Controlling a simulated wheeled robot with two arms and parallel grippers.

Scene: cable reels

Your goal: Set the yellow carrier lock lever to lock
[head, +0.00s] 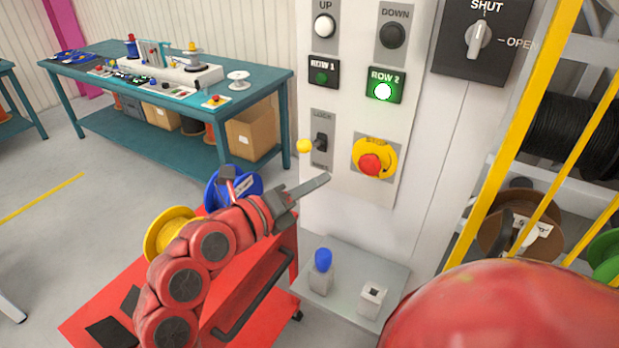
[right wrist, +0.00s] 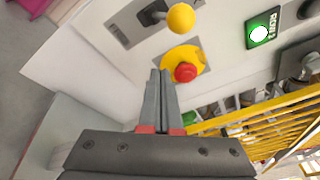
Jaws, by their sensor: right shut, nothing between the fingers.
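The carrier lock lever's yellow ball knob (head: 304,146) sticks out from a dark switch on a grey plate (head: 322,125) on the white control panel. The plate reads LOCK at its top; the lower label is too blurred to read. I cannot tell clearly which way the lever is set. My right gripper (head: 322,181) is shut and empty, just below the lever, apart from it. In the right wrist view the yellow knob (right wrist: 181,18) is above the closed fingertips (right wrist: 160,75). My left gripper is not in view.
A red emergency button (head: 371,164) on a yellow base sits right of the lever, and a lit green ROW 2 button (head: 384,91) above it. A shelf (head: 345,268) with a blue-capped bottle (head: 322,270) is below. Yellow bars (head: 530,110) stand right; a red cart (head: 235,290) is left.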

